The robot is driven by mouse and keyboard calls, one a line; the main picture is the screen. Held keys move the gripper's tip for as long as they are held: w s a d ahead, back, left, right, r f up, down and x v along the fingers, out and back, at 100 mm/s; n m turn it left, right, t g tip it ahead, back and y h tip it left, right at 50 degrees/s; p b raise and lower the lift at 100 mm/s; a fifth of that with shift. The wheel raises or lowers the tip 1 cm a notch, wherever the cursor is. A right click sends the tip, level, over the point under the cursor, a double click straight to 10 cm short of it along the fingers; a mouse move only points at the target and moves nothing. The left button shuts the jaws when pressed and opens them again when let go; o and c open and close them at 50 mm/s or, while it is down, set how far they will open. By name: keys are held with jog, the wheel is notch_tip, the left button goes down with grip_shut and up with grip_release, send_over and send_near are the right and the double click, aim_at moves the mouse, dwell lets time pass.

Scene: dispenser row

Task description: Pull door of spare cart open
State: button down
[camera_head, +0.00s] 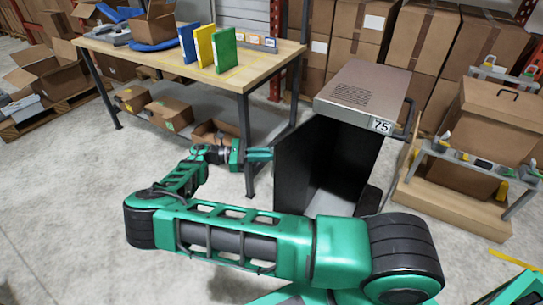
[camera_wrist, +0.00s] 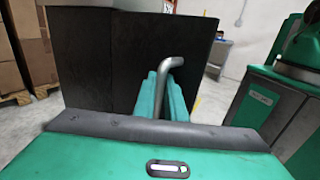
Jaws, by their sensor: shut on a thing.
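The spare cart (camera_head: 362,88) is a metal-topped cabinet with a "75" label, right of the table in the head view. Its black door (camera_head: 303,152) stands swung out to the left, and the dark inside of the cart shows beside it. My gripper (camera_head: 263,154) is at the door's outer left edge. In the wrist view the green fingers (camera_wrist: 165,98) are shut around a bent grey door handle (camera_wrist: 172,64), with the black door panel (camera_wrist: 150,50) behind it. The lower end of the handle is hidden between the fingers.
A wooden table (camera_head: 265,66) with colored binders (camera_head: 223,50) stands behind my arm, one leg close to my gripper. Cardboard boxes (camera_head: 373,35) stack behind the cart. A rack with a box (camera_head: 487,125) stands to its right. Floor left of my arm is clear.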

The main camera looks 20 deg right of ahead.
jog(key=c, duration=1.8)
grip_release()
jog(key=v, duration=1.1)
